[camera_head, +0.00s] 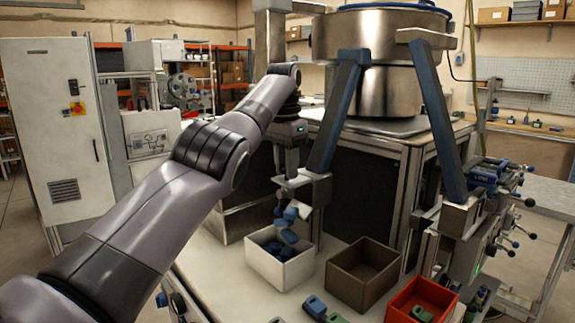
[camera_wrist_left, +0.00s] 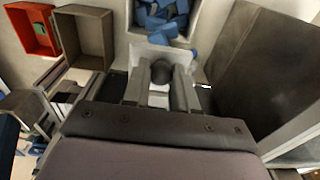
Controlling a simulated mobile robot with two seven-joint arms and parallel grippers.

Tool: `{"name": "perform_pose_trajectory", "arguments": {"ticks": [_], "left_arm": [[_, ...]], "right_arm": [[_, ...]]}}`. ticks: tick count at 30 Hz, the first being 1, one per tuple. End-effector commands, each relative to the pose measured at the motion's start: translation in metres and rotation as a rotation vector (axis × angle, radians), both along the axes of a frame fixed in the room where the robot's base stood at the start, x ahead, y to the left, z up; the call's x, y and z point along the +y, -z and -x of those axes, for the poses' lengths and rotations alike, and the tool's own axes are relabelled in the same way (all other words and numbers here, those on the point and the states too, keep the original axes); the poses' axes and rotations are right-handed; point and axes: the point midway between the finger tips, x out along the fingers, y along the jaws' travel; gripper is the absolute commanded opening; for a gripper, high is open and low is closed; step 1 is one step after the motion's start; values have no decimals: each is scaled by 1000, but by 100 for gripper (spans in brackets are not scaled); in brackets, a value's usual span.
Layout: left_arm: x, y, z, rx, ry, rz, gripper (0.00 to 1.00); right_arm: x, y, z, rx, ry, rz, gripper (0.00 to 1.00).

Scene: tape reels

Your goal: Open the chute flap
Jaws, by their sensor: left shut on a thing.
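My left gripper (camera_head: 295,196) is at the chute outlet below the steel bowl machine, above the white bin (camera_head: 264,268). In the left wrist view its fingers (camera_wrist_left: 162,84) are shut on a dark round knob (camera_wrist_left: 162,70). A pale plate, seemingly the chute flap (camera_wrist_left: 150,54), shows just beyond the knob. Its exact angle is hard to tell. Several blue pieces (camera_head: 289,237) show between the outlet and the white bin, and more lie inside the bin. My right gripper is not in view.
A brown bin (camera_head: 345,287) stands empty right of the white one, then a red bin (camera_head: 397,311) with a green piece inside. Loose blue and green pieces (camera_head: 314,306) lie on the table in front. The machine's blue legs (camera_head: 334,113) stand close right of my arm.

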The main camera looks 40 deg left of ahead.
Motion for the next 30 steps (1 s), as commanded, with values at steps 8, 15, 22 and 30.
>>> {"name": "perform_pose_trajectory", "arguments": {"ticks": [8,15,22,30], "left_arm": [[-1,1,0,4,1,2,0],[-1,1,0,4,1,2,52],[0,1,0,3,0,1,52],[-6,-16,3,0,2,1,52]], "right_arm": [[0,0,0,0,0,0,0],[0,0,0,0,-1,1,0],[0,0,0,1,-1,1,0],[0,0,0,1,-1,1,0]]}}
